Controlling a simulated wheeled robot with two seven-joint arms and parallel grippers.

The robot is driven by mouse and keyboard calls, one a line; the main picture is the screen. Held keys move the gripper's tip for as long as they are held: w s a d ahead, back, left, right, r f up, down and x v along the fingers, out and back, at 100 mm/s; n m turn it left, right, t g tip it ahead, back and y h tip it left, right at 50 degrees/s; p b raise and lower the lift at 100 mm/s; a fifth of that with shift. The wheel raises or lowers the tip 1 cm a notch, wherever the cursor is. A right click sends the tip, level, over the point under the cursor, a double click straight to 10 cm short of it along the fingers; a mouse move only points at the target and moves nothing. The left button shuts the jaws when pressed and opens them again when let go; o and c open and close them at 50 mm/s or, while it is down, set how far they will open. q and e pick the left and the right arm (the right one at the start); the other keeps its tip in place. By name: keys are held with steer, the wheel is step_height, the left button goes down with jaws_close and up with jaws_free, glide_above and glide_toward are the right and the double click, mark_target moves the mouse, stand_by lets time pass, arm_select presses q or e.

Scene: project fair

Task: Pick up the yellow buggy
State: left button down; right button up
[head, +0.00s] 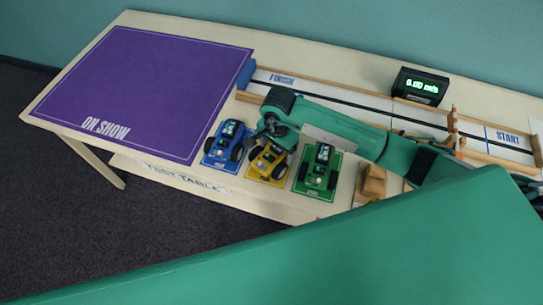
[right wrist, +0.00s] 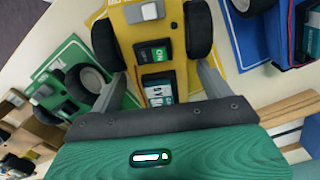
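The yellow buggy (head: 268,161) sits on its yellow card on the test table, between the blue buggy (head: 228,142) and the green buggy (head: 319,168). My right gripper (head: 272,138) is over its far end, pointing down. In the right wrist view the yellow buggy (right wrist: 158,45) is between the two spread fingers of my right gripper (right wrist: 162,72). The fingers look open, one on each side of its narrow body, with black wheels beyond the tips. Whether they touch the body is hard to tell. My left gripper is not in view.
A purple "ON SHOW" mat (head: 150,85) lies bare at the left of the table. A wood-edged track (head: 350,99) runs behind the buggies, with a timer display (head: 420,87) behind it. Wooden blocks (head: 373,181) stand right of the green buggy.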

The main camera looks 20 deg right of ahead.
steer(key=c, duration=0.8)
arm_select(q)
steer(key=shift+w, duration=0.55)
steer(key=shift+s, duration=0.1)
